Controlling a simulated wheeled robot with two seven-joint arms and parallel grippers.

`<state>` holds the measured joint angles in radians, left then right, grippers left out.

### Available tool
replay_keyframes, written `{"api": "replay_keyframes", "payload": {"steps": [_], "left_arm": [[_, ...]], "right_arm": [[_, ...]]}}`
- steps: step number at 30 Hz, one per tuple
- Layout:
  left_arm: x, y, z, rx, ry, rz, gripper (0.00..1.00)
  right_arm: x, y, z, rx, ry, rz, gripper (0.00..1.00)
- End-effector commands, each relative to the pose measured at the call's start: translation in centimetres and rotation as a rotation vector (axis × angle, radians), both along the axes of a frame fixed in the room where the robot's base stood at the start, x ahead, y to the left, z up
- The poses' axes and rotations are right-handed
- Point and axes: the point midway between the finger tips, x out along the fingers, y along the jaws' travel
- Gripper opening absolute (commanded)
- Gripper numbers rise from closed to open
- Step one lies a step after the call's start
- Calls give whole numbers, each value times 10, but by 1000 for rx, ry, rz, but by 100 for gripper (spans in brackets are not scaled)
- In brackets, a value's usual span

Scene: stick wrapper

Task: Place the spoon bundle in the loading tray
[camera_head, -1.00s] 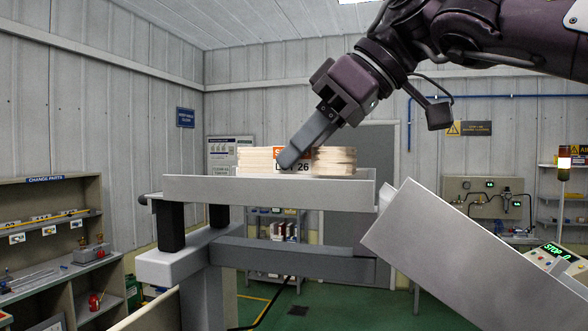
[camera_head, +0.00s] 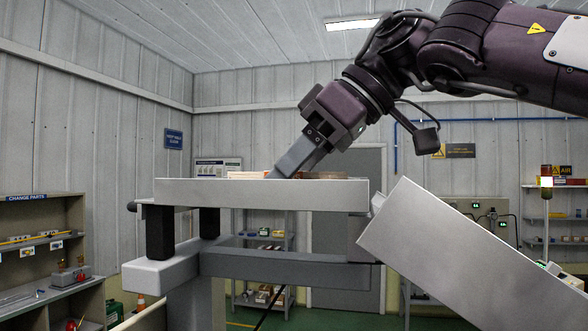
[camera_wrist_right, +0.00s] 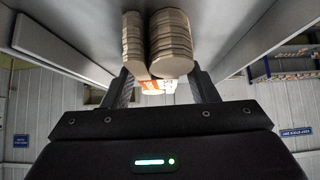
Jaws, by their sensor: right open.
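The spoon bundle (camera_head: 250,175) is a stack of pale wooden pieces. In the head view only its top shows above the front wall of the grey loading tray (camera_head: 260,195), so I cannot see its underside. In the right wrist view the blunt ends of the bundle (camera_wrist_right: 158,45) face the camera in two columns, with an orange and white label below them. My right gripper (camera_head: 285,170) reaches down over the tray's wall at the bundle. Its fingers (camera_wrist_right: 163,88) stand open, one on each side of the bundle. My left gripper is out of view.
A sloping grey metal panel (camera_head: 470,255) stands just right of the tray. A grey bracket (camera_head: 290,268) lies under the tray. Shelves (camera_head: 40,245) stand at the left, and a signal lamp (camera_head: 546,182) stands at the right.

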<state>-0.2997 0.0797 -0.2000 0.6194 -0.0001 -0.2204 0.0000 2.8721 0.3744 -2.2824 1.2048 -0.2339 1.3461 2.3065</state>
Motion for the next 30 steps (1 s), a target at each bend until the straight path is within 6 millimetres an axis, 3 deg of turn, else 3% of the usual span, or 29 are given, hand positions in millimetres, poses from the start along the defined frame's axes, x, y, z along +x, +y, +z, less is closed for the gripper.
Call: {"api": "replay_keyframes", "payload": {"steps": [5, 21, 30], "left_arm": [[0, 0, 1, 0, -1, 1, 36], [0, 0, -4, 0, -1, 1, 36], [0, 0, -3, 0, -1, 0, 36]], "right_arm": [[-1, -4, 7, 1, -2, -1, 53], [-23, -71, 82, 2, -1, -2, 53], [-26, -79, 90, 0, 0, 0, 53]]}}
